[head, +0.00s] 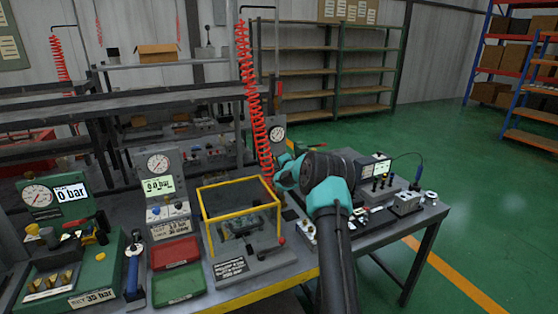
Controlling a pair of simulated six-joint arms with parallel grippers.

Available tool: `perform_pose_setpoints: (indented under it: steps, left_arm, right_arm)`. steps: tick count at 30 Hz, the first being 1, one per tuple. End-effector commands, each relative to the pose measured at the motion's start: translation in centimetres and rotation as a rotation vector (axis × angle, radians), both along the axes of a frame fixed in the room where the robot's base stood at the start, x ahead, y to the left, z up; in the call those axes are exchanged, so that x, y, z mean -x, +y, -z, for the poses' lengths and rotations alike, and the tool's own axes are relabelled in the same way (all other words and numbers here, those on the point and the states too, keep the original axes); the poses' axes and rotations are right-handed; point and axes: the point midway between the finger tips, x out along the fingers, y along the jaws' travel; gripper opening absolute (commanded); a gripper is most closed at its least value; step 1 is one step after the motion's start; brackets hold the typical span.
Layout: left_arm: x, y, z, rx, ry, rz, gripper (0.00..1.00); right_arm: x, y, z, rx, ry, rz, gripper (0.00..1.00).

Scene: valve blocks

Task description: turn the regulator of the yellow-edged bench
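The bench (265,292) has a yellow strip along its front edge. A grey panel (172,159) on it carries a round gauge, a display that seems to read 0.0 bar, and small knobs (154,210) below. A green unit (100,270) at the left has its own gauge, a 0 bar display and a 35 bar label. Another round gauge (277,133) stands behind my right arm. I cannot tell for certain which part is the regulator. My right arm reaches over the bench from the bottom; its wrist (289,174) is near the yellow-framed box, its fingertips not clear. My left gripper is out of view.
The yellow-framed box (238,185) and a red-knobbed lever (281,241) stand mid-bench. Red (175,252) and green (178,283) trays lie left of them. A red coiled hose (254,110) hangs behind. Instruments (375,168) crowd the right end.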

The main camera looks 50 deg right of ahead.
Motion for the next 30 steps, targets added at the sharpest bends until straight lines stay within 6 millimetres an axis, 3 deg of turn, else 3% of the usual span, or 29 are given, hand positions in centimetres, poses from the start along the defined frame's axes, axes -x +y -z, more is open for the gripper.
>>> perform_pose_setpoints:
  steps: [8, 9, 16, 30]
  left_arm:
    - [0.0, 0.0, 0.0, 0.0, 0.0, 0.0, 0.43]
    - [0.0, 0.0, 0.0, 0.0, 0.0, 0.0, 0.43]
    - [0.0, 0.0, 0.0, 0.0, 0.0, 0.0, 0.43]
    - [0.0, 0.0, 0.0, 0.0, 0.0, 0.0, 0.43]
  right_arm:
    - [0.0, 0.0, 0.01, 0.0, 0.0, 0.0, 0.15]
    - [0.0, 0.0, 0.01, 0.0, 0.0, 0.0, 0.41]
    - [0.0, 0.0, 0.0, 0.0, 0.0, 0.0, 0.63]
    - [0.76, 0.26, -0.09, 0.0, -0.001, 0.0, 0.64]
